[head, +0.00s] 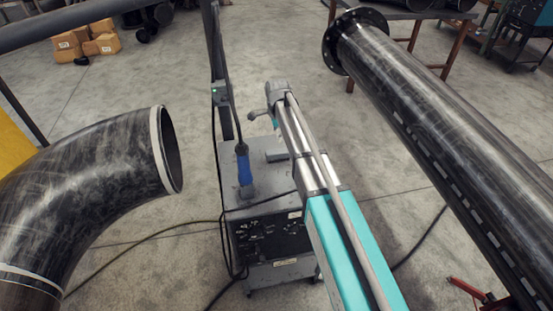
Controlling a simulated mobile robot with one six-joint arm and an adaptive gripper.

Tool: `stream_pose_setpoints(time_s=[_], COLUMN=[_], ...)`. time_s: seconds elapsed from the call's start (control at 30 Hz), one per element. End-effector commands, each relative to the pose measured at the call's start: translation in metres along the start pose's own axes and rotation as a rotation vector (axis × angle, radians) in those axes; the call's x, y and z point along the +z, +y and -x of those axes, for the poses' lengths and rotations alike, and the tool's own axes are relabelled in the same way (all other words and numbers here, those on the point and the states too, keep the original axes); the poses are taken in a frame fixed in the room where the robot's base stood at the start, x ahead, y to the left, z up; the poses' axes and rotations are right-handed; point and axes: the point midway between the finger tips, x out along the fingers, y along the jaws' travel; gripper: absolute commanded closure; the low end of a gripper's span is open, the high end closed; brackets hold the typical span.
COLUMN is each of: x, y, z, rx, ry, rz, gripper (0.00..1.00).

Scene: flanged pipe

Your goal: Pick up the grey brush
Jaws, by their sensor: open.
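My arm reaches up from the bottom and ends in a grey wrist above the welding machine. A small flat grey block (277,155) lies on top of the machine, partly beside my arm. It may be the grey brush, but no bristles can be made out. My gripper is apart from it, above and left of it in the picture.
The grey welding machine (268,243) has a blue-handled tool (243,166) and a dark post at its top. A pipe elbow (95,180) is at left, a long flanged pipe (440,125) at right. Cables cross the floor. Boxes (88,40) lie far back.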

Motion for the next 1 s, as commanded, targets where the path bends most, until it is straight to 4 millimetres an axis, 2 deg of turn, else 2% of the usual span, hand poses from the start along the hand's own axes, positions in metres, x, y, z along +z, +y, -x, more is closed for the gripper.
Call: stream_pose_setpoints(time_s=[0.03,0.6,0.8,1.0], x=[0.000,-0.001,-0.001,-0.001], y=[0.000,0.000,0.000,0.000], z=[-0.008,-0.052,-0.062,-0.063], rx=[0.000,0.000,0.000,0.000], ry=[0.000,0.000,0.000,0.000], rz=[0.000,-0.001,-0.001,-0.001], gripper=[0.11,0.11,0.11,0.11])
